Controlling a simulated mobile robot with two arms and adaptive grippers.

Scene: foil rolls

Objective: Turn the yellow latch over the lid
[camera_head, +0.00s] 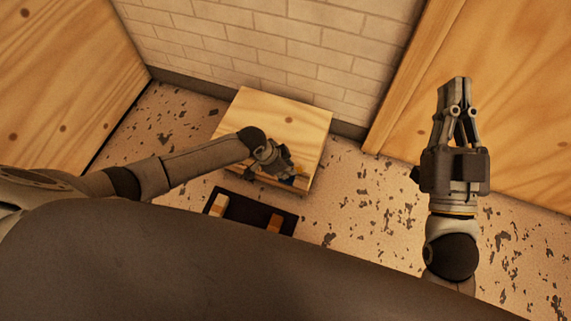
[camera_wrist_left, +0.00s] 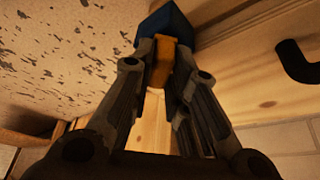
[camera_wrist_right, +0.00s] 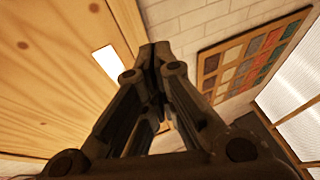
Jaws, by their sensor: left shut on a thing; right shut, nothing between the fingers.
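A wooden box with a pale wooden lid (camera_head: 282,118) stands against the brick wall in the head view. My left gripper (camera_head: 291,168) is at its front edge, shut on the yellow latch (camera_wrist_left: 163,60). In the left wrist view the latch sits between the fingertips, with a blue block (camera_wrist_left: 168,22) just beyond it. Only a small yellow part of the latch shows in the head view (camera_head: 302,171); my gripper hides the rest. My right gripper (camera_head: 456,82) is shut and empty, held up at the right, away from the box.
A black tray (camera_head: 246,213) lies on the speckled surface in front of the box, with a pale piece (camera_head: 218,205) and an orange-brown piece (camera_head: 273,223) on it. A black handle (camera_wrist_left: 296,62) shows beside the latch. Wooden panels stand left and right. A colored chart (camera_wrist_right: 248,58) hangs on the wall.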

